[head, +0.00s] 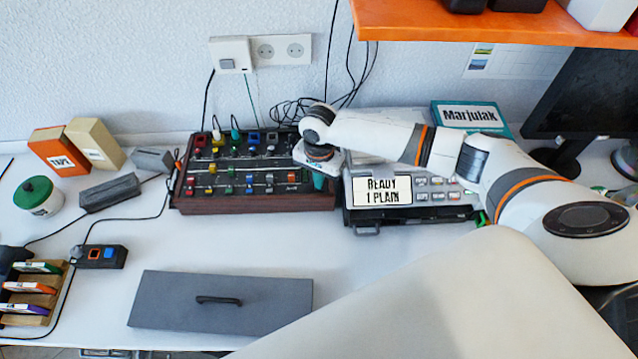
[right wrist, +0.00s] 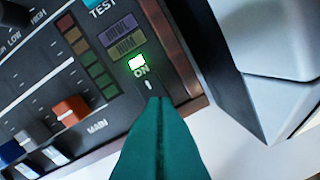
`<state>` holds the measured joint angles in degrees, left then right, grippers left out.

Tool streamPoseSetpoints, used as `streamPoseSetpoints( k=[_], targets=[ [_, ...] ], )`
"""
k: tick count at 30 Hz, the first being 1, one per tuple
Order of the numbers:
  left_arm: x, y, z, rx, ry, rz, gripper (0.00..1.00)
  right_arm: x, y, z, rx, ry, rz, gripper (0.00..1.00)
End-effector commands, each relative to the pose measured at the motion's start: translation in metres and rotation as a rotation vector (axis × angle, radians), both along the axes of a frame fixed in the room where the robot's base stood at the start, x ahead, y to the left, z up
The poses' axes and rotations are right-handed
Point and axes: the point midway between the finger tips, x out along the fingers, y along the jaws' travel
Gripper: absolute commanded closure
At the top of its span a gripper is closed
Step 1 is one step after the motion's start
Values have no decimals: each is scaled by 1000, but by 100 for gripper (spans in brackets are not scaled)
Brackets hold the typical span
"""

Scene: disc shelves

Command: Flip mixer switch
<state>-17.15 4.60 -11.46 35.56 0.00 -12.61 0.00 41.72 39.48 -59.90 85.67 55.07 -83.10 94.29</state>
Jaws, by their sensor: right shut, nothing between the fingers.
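The mixer (head: 240,203) is a dark panel with wooden sides, colored knobs and sliders, on the table left of the middle in the head view. In the right wrist view its switch (right wrist: 149,85) sits under a lit green-white light (right wrist: 136,63) and the word ON. My right gripper (right wrist: 158,100) has teal fingers, shut with nothing between them. Its tips are right at the switch's lower end; I cannot tell whether they touch it. In the head view my right gripper (head: 319,182) points down at the mixer's right end, and the arm hides that corner. My left gripper is not in view.
A device with a READY 1 PLAIN display (head: 382,190) stands close to the mixer's right side. An orange shelf (head: 480,27) overhangs at the upper right.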

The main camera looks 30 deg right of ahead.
Motion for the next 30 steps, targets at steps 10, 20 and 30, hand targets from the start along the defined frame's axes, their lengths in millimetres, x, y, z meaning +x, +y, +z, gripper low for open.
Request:
streamPoseSetpoints(
  k=[10,20,30],
  targets=[
    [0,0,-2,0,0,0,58,0,0,-6,0,0,0,100],
    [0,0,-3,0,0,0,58,0,0,-11,0,0,0,100],
    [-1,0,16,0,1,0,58,-1,0,4,0,2,1,100]
  ],
)
